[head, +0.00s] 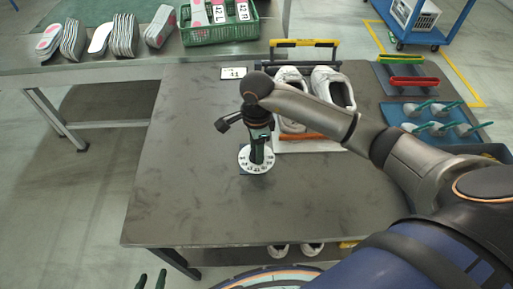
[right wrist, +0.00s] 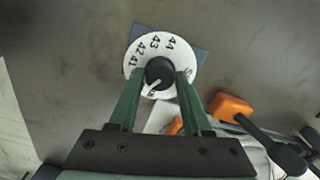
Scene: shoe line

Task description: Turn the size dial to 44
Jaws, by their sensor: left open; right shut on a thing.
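The size dial (head: 246,164) is a white numbered disc on the grey table, below my right gripper (head: 257,152). In the right wrist view the dial (right wrist: 133,73) shows 41, 42, 43 and 44 along its upper side. Its black knob (right wrist: 160,72) sits between the green fingers of my right gripper (right wrist: 159,88), which is shut on it. The white pointer line (right wrist: 153,87) points to the lower left, toward a mark too blurred to read, away from 44. The fingers hide parts of the disc's sides. My left gripper (head: 150,281) is open and empty at the bottom left edge.
White shoes (head: 334,90) stand in a rack behind the dial, with a yellow-handled bar (head: 304,43) beyond. A size card (head: 233,73) lies nearby. A blue tray (head: 405,112) with green-handled tools is at right. The table's left part (head: 180,170) is clear.

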